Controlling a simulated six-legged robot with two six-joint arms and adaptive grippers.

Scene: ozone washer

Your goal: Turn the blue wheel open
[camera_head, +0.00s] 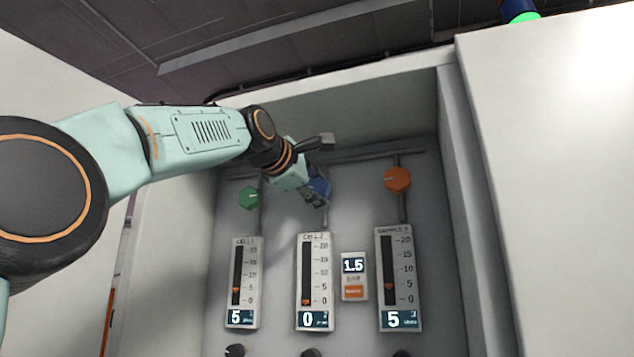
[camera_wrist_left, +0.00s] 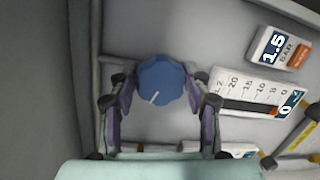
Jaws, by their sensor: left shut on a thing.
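The blue wheel (camera_head: 320,187) sits between a green and an orange wheel on the panel, partly hidden by my left gripper. In the left wrist view the blue wheel (camera_wrist_left: 161,83) shows a white mark pointing down and left. My left gripper (camera_wrist_left: 161,90) has its fingers on both sides of the wheel and is shut on it. In the head view my left gripper (camera_head: 316,186) reaches in from the upper left. The gauge (camera_head: 315,280) below the blue wheel reads 0. My right gripper is not in view.
A green wheel (camera_head: 249,197) is on the left and an orange wheel (camera_head: 397,179) on the right. Their gauges each read 5. A small display (camera_head: 353,265) reads 1.5. The recess has side walls, and a white cabinet face (camera_head: 560,150) stands at the right.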

